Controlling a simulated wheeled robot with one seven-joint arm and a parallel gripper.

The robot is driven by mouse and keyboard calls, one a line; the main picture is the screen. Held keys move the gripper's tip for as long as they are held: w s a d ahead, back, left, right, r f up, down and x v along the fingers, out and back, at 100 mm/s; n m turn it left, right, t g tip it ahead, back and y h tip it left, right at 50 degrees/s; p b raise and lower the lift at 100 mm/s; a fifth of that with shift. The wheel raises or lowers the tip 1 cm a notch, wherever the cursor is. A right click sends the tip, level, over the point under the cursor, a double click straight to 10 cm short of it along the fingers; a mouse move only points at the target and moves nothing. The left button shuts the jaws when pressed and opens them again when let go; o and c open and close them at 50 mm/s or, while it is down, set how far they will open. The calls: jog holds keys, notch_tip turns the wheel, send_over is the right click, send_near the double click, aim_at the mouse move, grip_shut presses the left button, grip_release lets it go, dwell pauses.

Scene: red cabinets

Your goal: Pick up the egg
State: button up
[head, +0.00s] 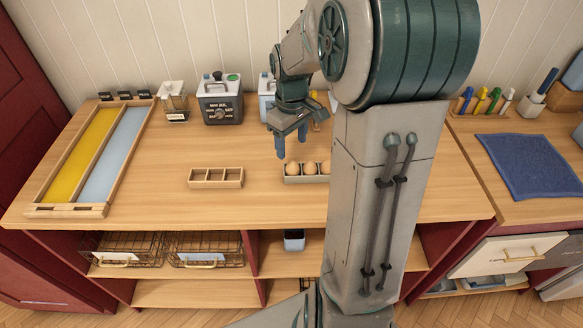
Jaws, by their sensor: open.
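Several brown eggs (292,168) sit in a grey carton (291,180) on the wooden counter, right of the middle. The right end of the carton is hidden behind my arm. My gripper (291,150) points down just above the left part of the carton, with its blue-grey fingers apart. I see nothing between the fingers. I cannot tell whether a fingertip touches an egg.
An empty wooden tray with compartments (215,178) stands left of the carton. A dark canister (220,100) and a glass jar (174,102) stand at the back. A wooden frame with yellow and blue panels (96,155) lies at the left. The counter's front is clear.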

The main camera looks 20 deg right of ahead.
aim_at(292, 162)
jog(key=shift+s+f+p, duration=0.15)
jog(key=shift+f+p, duration=0.25)
jog(key=shift+f, duration=3.1)
jog(key=c, duration=0.7)
